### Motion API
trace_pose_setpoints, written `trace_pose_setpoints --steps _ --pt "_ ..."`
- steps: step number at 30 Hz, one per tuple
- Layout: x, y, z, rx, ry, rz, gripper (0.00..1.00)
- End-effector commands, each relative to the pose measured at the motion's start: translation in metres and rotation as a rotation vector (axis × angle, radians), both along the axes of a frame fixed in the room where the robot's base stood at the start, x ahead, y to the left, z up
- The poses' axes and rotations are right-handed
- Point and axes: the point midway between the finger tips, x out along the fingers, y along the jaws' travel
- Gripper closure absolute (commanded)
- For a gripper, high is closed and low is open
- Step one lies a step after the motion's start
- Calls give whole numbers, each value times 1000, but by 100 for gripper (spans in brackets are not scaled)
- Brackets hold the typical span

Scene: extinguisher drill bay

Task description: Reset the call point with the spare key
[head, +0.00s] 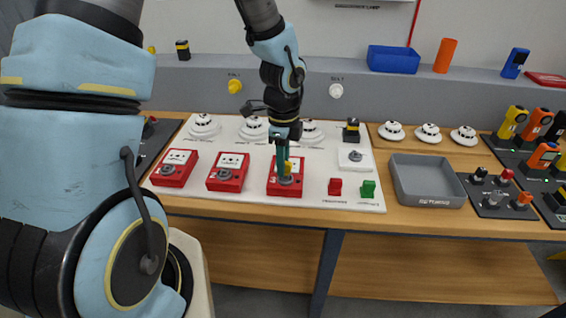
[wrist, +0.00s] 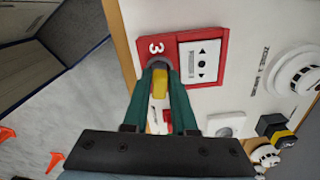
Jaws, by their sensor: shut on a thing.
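Three red call points stand in a row on the white board: left (head: 173,167), middle (head: 228,172) and right (head: 272,187). The right one carries the number 3 in the wrist view (wrist: 222,42). My gripper (head: 284,172) points down over call point 3. The key is at the call point's lower part. Its shaft is hidden, so I cannot tell how deep it sits.
White detectors (head: 204,126) line the board behind the call points. A grey tray (head: 428,201) is further right, beside dark mats with tools. A blue bin (head: 393,59) is on the back ledge.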

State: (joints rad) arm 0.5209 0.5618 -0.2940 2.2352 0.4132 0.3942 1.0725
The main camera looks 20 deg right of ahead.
Motion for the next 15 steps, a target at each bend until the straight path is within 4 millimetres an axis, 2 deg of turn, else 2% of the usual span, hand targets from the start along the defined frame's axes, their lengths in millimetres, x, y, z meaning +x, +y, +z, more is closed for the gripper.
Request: trace_pose_setpoints --steps 15 --pt "0 0 15 -1 -1 0 100"
